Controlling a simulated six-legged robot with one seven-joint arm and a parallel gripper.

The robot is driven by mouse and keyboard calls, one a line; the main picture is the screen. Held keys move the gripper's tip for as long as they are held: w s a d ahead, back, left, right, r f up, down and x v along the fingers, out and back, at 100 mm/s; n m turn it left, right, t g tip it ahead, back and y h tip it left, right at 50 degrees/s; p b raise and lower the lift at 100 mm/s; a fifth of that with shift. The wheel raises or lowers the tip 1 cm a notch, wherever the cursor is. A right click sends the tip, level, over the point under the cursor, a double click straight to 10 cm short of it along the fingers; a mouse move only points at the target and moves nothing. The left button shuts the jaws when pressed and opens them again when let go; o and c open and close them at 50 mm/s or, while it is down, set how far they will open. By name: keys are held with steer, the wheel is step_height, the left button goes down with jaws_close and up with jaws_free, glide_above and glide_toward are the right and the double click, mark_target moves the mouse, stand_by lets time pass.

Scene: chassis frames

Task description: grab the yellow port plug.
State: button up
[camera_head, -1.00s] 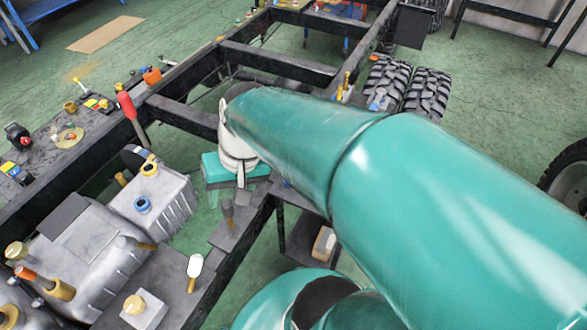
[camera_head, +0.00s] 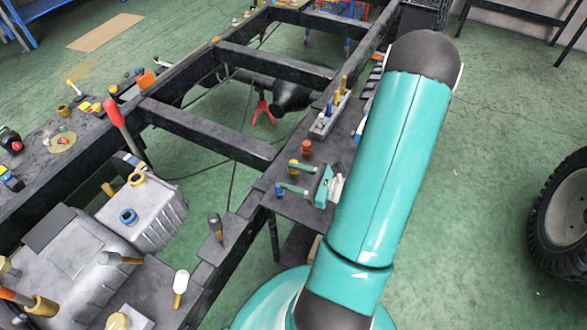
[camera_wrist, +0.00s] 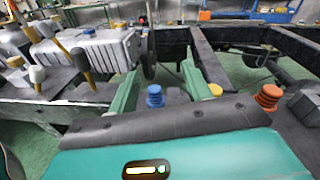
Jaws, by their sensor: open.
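A small yellow port plug (camera_head: 293,165) stands on the dark shelf beside the frame rail, between a blue plug (camera_head: 280,189) and an orange-red plug (camera_head: 306,148). In the wrist view the yellow plug (camera_wrist: 215,90) shows just right of my right finger, which partly covers it. The blue plug (camera_wrist: 155,95) shows between my two fingers, and the orange-red plug (camera_wrist: 268,96) lies further right. My gripper (camera_head: 285,177) is open, its two green fingers pointing left in the head view, close to the yellow and blue plugs. Contact with either cannot be told.
A grey tank (camera_head: 145,208) with yellow and blue caps stands left of the shelf. A tray (camera_head: 330,118) with upright pieces lies behind the plugs. Dark chassis rails (camera_head: 210,128) cross the scene. A tyre (camera_head: 560,215) stands at right; green floor between is clear.

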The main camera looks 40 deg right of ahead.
steer(key=s+d+f+m+h, duration=0.1)
steer(key=m+h, duration=0.1)
steer(key=s+d+f+m+t+h, duration=0.1)
steer(key=d+f+m, duration=0.1)
steer(key=s+d+f+m+t+h, duration=0.1)
steer(key=d+h, duration=0.1)
steer(key=shift+s+d+f+m+h, duration=0.2)
steer(key=shift+f+m+h, duration=0.1)
steer(key=shift+f+m, duration=0.1)
steer(key=shift+w+d+f, duration=0.1)
steer(key=shift+d, duration=0.05)
steer(key=w, duration=0.6)
steer(key=shift+w+a, duration=0.2)
steer(key=shift+w, duration=0.1)
steer(key=w, duration=0.5)
steer(key=shift+d, duration=0.1)
steer(key=c, duration=1.1)
